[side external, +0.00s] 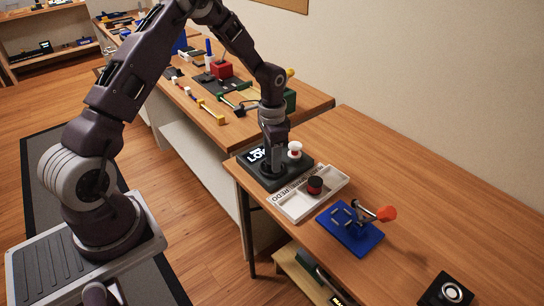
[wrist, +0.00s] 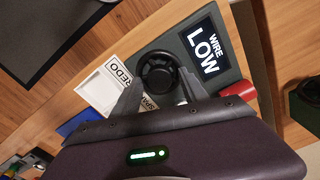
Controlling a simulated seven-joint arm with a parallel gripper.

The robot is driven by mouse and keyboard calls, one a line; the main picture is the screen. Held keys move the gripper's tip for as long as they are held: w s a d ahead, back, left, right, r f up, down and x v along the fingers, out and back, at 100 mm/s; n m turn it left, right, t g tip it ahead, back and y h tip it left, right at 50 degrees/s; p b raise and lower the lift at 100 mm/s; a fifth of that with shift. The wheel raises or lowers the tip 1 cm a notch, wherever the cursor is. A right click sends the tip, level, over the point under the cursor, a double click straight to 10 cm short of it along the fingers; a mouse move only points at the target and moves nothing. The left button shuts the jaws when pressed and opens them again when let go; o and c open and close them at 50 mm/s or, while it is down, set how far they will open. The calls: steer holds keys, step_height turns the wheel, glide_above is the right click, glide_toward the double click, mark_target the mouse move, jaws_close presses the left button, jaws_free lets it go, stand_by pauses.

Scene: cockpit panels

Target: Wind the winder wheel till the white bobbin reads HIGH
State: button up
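The winder wheel (wrist: 160,72) is dark and round and lies on a dark panel (wrist: 190,32). A screen (wrist: 204,52) on the panel reads WIRE LOW. In the side view a white bobbin (side external: 294,149) with some red stands on the panel, right of my gripper (side external: 272,168). In the wrist view the fingers of my gripper (wrist: 160,76) are apart, one on each side of the wheel rim. I cannot tell whether they press on it. The wheel is hidden behind my gripper in the side view. A red piece (wrist: 238,89) shows partly behind my gripper.
A white labelled tray (side external: 289,206) holding a black and red spool (side external: 315,185) adjoins the panel. A blue base (side external: 343,238) carries a device with an orange-red knob (side external: 387,213). A black box (side external: 447,290) sits at the front right.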

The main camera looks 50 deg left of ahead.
step_height(320, 180, up, 7)
steer(key=shift+r, duration=0.1)
stand_by(0.5)
stand_by(0.3)
